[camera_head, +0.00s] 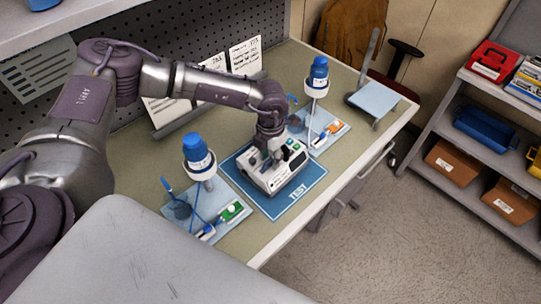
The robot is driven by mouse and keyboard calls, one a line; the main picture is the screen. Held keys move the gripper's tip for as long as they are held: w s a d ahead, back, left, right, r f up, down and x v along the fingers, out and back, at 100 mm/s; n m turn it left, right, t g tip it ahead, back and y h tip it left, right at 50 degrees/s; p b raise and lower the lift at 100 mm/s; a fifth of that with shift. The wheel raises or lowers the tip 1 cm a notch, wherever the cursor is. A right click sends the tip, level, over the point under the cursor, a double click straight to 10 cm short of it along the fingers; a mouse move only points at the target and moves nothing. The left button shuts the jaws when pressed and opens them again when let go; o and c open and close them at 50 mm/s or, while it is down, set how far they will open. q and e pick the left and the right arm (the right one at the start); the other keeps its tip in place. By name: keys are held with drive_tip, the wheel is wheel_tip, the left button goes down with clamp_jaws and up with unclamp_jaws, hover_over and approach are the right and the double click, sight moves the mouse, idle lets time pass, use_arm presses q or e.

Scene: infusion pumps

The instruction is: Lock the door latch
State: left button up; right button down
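A white infusion pump (283,173) with a dark top and small green and blue spots stands on a blue mat marked TEST (291,201) on the workbench. My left gripper (270,152) points down at the pump's top, at its back left side. It touches the pump or is very close; I cannot tell which. Its fingers are dark, small and partly merged with the pump, so their opening is unclear. I cannot make out the door latch or its position; the gripper may cover it. My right gripper is not in view.
Blue-capped bottles on stands (199,157) (318,77) rise on light blue trays on both sides of the pump, with thin tubes. A pale blue panel stand (373,99) is at the bench's far end. Shelves with bins (486,127) stand at right, across open floor.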

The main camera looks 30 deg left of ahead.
use_arm(q)
clamp_jaws()
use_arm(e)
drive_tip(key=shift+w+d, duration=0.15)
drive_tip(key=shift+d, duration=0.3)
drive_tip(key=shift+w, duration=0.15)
use_arm(q)
drive_tip(key=shift+d+f+m+b, duration=0.1)
drive_tip(key=shift+f+m+b, duration=0.05)
drive_tip(key=shift+m+b, duration=0.85)
drive_tip(key=m+b, duration=1.2)
drive_tip(key=shift+s+d+f+b, duration=0.1)
drive_tip(key=shift+s+d+b, duration=0.1)
drive_tip(key=shift+s+b, duration=0.15)
drive_tip(key=shift+r+m+b, duration=0.2)
drive_tip(key=shift+m+b, duration=1.45)
drive_tip(key=shift+m, duration=0.35)
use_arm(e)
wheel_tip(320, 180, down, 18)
use_arm(q)
drive_tip(key=shift+r, duration=0.1)
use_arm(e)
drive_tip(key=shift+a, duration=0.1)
use_arm(q)
unclamp_jaws()
